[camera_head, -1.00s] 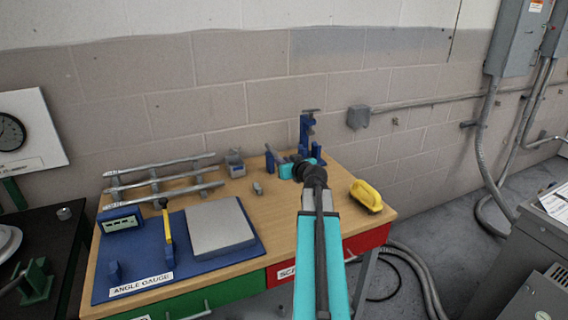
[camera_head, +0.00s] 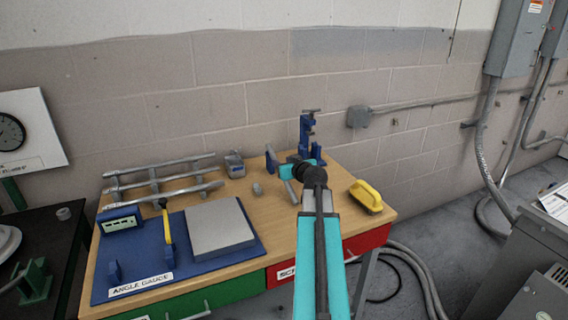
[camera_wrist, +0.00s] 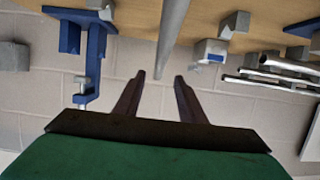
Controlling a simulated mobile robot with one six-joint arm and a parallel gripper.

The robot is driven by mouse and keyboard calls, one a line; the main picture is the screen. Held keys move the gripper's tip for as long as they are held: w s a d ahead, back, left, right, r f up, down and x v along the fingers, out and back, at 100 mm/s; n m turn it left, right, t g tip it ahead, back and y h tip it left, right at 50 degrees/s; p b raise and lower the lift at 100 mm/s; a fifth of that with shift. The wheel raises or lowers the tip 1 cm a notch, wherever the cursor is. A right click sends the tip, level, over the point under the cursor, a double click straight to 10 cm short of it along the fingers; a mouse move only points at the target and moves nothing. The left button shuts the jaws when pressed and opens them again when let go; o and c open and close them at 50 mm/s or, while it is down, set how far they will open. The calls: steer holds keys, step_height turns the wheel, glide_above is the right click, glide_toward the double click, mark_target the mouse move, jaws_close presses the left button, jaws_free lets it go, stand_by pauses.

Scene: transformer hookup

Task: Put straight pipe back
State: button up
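In the wrist view, a straight grey pipe (camera_wrist: 173,32) runs down from the top edge, and its near end shows around the gap between my fingertips. My gripper (camera_wrist: 160,77) has its two dark fingers spread apart. I cannot tell whether the pipe end lies between them or beyond them, and no grip on it shows. In the head view, a short length of grey pipe (camera_head: 292,191) shows left of my dark wrist, and my fingers are hidden. A rack (camera_head: 154,184) with grey pipes lies at the table's left back.
A blue vise (camera_head: 306,132) stands behind my wrist, close to it. A yellow-handled brush (camera_head: 367,195) is to the right. Small grey fittings (camera_head: 257,189) and the angle gauge mat (camera_head: 180,267) with a grey plate (camera_head: 219,228) are to the left. The wall is close behind.

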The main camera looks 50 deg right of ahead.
steer(key=shift+r, duration=0.2)
steer(key=shift+r+p, duration=0.5)
steer(key=shift+p, duration=0.5)
steer(key=b+v, duration=0.4)
steer(key=v, duration=0.5)
steer(key=shift+f+b, duration=0.2)
steer(key=shift+b, duration=0.1)
steer(key=shift+s+a+r+b, duration=0.1)
steer(key=shift+s+b, duration=0.2)
steer(key=shift+b, duration=0.6)
steer(key=b+v, duration=0.1)
steer(key=b, duration=0.5)
steer(key=shift+s+a+r, duration=0.1)
steer(key=shift+s+a, duration=0.05)
steer(key=shift+s, duration=0.2)
steer(key=shift+s+a+r+b, duration=0.15)
steer(key=shift+s+r+b, duration=0.05)
steer(key=shift+b, duration=0.4)
